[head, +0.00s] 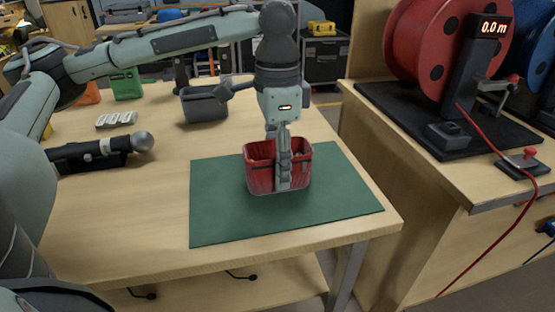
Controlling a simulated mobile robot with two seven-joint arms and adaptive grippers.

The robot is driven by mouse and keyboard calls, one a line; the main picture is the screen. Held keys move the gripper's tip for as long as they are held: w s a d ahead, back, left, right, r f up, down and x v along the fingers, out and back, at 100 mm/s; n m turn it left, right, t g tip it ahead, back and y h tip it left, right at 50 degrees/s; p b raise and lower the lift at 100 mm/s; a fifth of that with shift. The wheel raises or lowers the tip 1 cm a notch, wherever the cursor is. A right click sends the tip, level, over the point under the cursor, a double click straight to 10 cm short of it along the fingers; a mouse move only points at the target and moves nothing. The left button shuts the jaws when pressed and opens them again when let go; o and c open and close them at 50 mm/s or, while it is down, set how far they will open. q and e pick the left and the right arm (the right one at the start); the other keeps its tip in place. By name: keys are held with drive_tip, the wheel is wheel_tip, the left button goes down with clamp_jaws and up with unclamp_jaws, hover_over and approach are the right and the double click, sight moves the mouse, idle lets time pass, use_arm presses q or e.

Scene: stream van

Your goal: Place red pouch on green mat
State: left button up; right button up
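The red pouch (262,178) looks like an open-topped red bin with slightly flared walls. It appears upright on the green mat (220,215), near the mat's middle. My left gripper (284,172) points straight down at the pouch, and a finger shows in front of its near wall. The other finger is largely hidden, so I cannot tell whether the fingers press on the wall or stand apart from it. My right gripper is not in view.
A grey bin (204,105), a green box (126,84), a white block (116,120) and a black device with a round grey head (143,141) stand on the wooden table. A red cable reel (425,42) stands on the right bench, with its red cable hanging in front.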

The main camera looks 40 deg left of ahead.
use_arm(q)
drive_tip(key=o, duration=0.4)
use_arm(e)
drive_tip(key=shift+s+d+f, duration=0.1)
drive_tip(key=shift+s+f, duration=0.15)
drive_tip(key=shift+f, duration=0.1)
use_arm(q)
drive_tip(key=shift+r, duration=0.1)
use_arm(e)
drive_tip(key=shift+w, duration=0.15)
use_arm(q)
wheel_tip(320, 180, up, 2)
drive_tip(key=shift+w+r, duration=0.1)
wheel_tip(320, 180, up, 10)
drive_tip(key=shift+p, duration=0.9)
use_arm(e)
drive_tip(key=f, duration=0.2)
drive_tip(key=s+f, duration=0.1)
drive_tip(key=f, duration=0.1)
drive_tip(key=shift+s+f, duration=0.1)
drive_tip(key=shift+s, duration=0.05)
